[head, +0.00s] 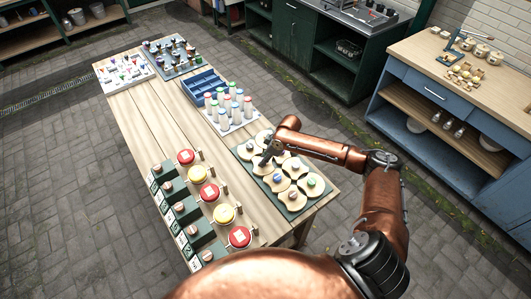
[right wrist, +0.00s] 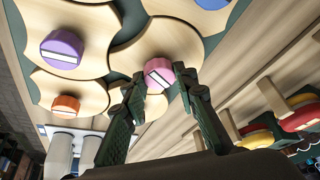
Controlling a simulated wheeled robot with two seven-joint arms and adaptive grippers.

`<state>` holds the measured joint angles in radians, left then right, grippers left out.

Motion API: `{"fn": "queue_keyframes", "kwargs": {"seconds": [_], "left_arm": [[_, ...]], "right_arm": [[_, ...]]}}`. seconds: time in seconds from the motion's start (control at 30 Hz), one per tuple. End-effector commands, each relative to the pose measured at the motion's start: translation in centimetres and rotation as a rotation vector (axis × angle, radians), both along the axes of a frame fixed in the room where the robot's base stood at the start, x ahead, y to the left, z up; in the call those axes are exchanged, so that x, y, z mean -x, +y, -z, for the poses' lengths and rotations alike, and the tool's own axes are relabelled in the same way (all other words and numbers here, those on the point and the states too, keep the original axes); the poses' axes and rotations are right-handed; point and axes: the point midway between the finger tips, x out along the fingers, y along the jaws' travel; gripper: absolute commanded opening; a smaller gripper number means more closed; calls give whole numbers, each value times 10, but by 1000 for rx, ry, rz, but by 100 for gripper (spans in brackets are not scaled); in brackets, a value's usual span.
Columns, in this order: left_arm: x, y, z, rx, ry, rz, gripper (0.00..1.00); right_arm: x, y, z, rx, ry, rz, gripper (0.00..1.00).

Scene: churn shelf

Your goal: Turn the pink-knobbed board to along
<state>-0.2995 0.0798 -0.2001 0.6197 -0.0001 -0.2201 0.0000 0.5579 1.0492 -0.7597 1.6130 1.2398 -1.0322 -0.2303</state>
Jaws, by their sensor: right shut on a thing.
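The pink knob (right wrist: 158,70) sits on a pale wooden, wavy-edged board (right wrist: 150,38) in the right wrist view, with a white line across its face running slightly aslant. My right gripper (right wrist: 158,86) is shut on the pink knob, a fingertip on either side. In the head view my right gripper (head: 268,158) reaches over the far left part of the dark green base (head: 243,152) that bears the wooden boards. The gripper hides the pink knob there. My left gripper is in no view.
Neighbouring boards carry a purple knob (right wrist: 62,48) and an orange knob (right wrist: 66,105), close by. Red and yellow round-topped pieces (head: 209,192) stand left of the base. White bottles (head: 229,112) stand just behind it. Bare table planks (head: 160,125) lie to the left.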

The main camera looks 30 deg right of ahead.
Motion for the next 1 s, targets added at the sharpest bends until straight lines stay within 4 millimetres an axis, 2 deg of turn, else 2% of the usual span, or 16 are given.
{"fn": "queue_keyframes", "kwargs": {"seconds": [0.03, 0.5, 0.7, 1.0], "left_arm": [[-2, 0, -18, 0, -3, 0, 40], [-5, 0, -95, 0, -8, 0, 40], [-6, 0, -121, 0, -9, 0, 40], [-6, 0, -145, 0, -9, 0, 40]], "right_arm": [[2, 1, -7, -2, 2, 42, 3], [2, 5, -5, -2, 4, 490, 3], [2, 6, -4, -2, 4, 678, 3], [2, 7, -2, -1, 3, 910, 3]]}}
